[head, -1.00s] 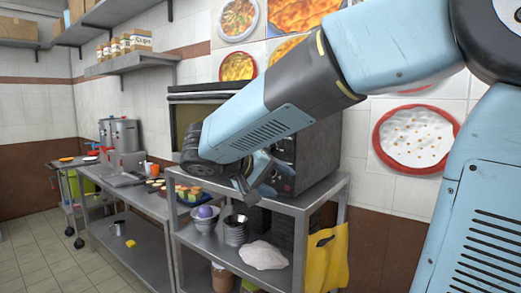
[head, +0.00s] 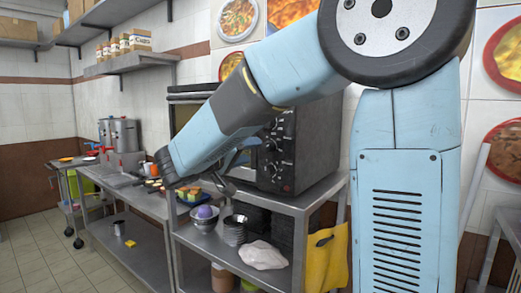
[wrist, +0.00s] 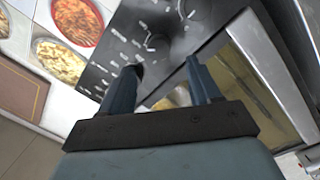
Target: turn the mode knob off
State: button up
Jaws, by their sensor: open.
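The dark oven (head: 305,150) stands on the steel table, with a column of round knobs on its front panel. An upper knob (head: 275,125) shows in the head view. The printing is too small to tell which is the mode knob. My gripper (wrist: 162,72) is open and empty, its fingers pointing toward the panel; it also shows before the oven in the head view (head: 228,187).
The oven's glass door (wrist: 245,80) lies right of the knobs in the wrist view. Bowls (head: 234,230), a white cloth-like item (head: 262,255) and a yellow cloth (head: 327,260) are on or at the shelf below. A tray of food (head: 190,195) is left of the oven.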

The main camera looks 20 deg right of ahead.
aim_at(265, 148)
jog(key=x, duration=0.6)
jog(key=shift+w+d, duration=0.1)
jog(key=shift+d, duration=0.1)
jog(key=shift+a, duration=0.1)
jog(key=c, duration=1)
